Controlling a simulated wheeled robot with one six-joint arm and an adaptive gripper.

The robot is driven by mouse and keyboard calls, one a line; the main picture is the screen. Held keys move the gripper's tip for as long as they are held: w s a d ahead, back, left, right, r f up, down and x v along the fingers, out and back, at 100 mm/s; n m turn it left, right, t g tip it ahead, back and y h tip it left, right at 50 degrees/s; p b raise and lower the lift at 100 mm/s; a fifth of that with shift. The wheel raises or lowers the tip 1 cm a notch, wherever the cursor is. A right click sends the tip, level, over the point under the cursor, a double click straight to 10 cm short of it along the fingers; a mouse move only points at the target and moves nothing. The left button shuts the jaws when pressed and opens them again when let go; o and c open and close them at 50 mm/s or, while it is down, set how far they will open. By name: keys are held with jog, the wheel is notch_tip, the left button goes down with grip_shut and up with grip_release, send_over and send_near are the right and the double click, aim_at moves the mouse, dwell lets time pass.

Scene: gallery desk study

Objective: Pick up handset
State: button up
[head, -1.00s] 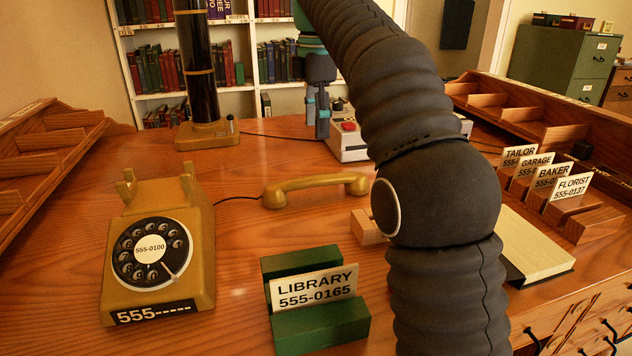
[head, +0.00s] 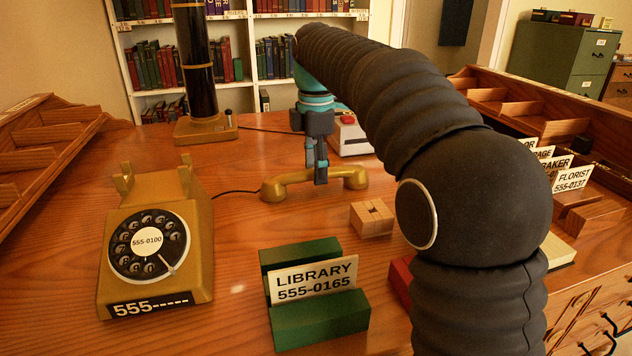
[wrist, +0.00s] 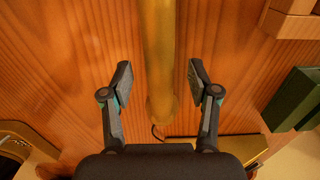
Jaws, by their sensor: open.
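The mustard-yellow handset (head: 298,181) lies on the wooden desk behind the green card holder, to the right of the yellow rotary telephone (head: 158,240). A dark cord runs from its left end toward the telephone. My gripper (head: 318,178) is over the middle of the handset in the head view, with its fingers pointing down. In the wrist view the handset's bar (wrist: 158,60) runs between the two parted fingers of my gripper (wrist: 160,80), with a gap on each side. The gripper is open and holds nothing.
A green holder (head: 320,318) with a LIBRARY card stands in front. A tall black column on a brass base (head: 206,131) stands behind. Pigeonhole racks flank the desk. A white device (head: 350,138) stands behind the gripper.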

jog(key=shift+f, duration=0.55)
grip_shut()
